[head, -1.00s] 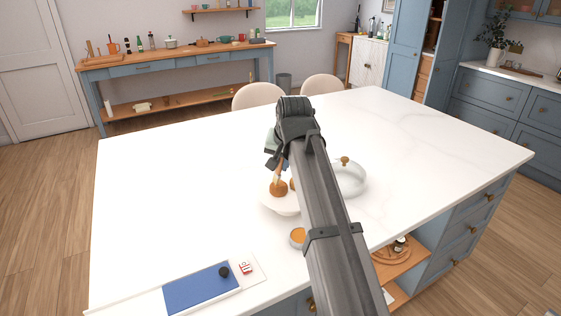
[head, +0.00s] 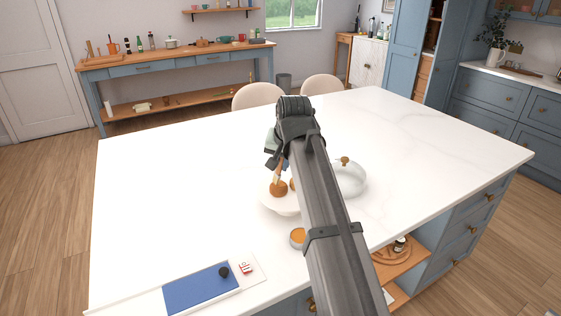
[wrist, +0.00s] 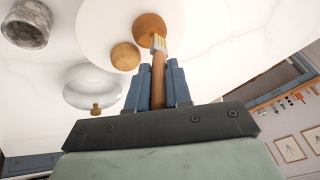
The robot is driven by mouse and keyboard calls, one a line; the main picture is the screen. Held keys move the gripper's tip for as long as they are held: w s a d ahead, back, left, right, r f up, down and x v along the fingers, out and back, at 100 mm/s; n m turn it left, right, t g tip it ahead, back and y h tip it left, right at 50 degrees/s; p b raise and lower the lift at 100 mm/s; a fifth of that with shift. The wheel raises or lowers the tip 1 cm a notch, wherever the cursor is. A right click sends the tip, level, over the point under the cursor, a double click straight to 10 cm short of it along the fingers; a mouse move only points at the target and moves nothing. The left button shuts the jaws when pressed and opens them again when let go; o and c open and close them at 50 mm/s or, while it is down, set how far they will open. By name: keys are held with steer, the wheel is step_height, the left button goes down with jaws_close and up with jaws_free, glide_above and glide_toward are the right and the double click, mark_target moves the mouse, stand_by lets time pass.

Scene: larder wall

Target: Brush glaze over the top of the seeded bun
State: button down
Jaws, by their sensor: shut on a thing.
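My gripper (wrist: 157,78) is shut on a brush with a wooden handle (wrist: 158,82). The brush's pale bristles (wrist: 158,43) point at the larger brown bun (wrist: 149,27) and appear to touch its top. A smaller, lighter brown bun (wrist: 125,56) sits beside it. Both are on a round white stand (wrist: 95,25). In the head view the larger bun (head: 278,188) is below my gripper (head: 275,155), and my arm partly hides the other bun (head: 292,184). Seeds are too small to make out. A small bowl of orange glaze (head: 298,236) stands in front of the stand.
A clear dome with a wooden knob (head: 350,180) stands right of the stand, partly behind my arm. A grey marble vessel (wrist: 27,24) shows in the wrist view. A blue mat (head: 203,288) lies at the front left. The white worktop (head: 170,190) is clear on the left.

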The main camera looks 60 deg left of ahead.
steer(key=shift+d, duration=0.7)
steer(key=shift+a, duration=1.15)
steer(key=shift+r, duration=2.95)
steer(key=shift+r, duration=0.15)
steer(key=shift+r, duration=1.35)
steer(key=shift+w+d, duration=0.1)
steer(key=shift+w, duration=0.05)
